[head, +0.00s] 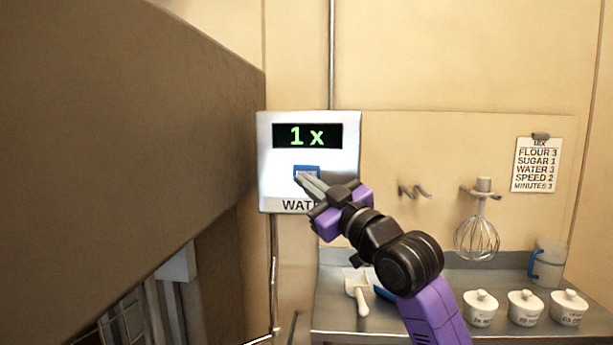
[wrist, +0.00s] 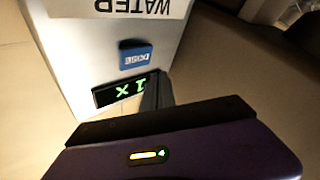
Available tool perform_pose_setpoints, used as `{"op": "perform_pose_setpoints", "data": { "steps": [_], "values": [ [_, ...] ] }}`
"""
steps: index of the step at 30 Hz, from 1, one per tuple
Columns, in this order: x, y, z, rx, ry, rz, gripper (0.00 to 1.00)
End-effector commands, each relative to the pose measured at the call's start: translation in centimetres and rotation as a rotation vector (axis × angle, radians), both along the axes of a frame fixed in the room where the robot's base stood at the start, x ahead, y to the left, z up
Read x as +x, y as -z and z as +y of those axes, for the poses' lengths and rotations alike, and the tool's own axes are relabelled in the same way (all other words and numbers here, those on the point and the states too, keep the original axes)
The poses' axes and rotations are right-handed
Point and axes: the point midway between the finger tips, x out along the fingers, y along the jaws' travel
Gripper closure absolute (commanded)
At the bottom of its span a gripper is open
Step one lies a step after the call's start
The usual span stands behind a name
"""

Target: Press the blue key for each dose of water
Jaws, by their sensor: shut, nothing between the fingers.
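A white water box (head: 270,160) is fixed to the wall, with a black display (head: 339,136) reading "1 x" in green. Below the display is the blue key (head: 312,170), above the WATER label. My gripper (head: 301,179) is shut and empty, its fingertips overlapping the key's lower left in the head view. In the wrist view the box is upside down; the blue key (wrist: 136,58) reads DOSE and shows uncovered, with the dark fingers (wrist: 156,90) beside the display (wrist: 110,94). I cannot tell whether the fingertips touch the key.
A card (head: 537,165) on the wall lists flour 3, sugar 1, water 3, speed 2, minutes 3. A whisk (head: 477,238) hangs right of my arm. A steel counter (head: 335,318) holds a scoop (head: 358,294), lidded pots (head: 525,309) and a jug (head: 549,264). A large brown surface (head: 130,130) fills the left.

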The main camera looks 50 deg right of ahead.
Motion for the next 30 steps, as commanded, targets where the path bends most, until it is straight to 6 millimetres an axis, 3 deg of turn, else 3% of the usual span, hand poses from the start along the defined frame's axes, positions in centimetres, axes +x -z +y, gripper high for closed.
{"op": "perform_pose_setpoints", "data": {
  "steps": [9, 30],
  "values": [
    [1.6, 0.1, -2.0, -0.001, -0.001, 0.001, 1.0],
    [1.7, 0.0, -2.2, 0.0, -0.001, 0.0, 1.0]
  ]
}}
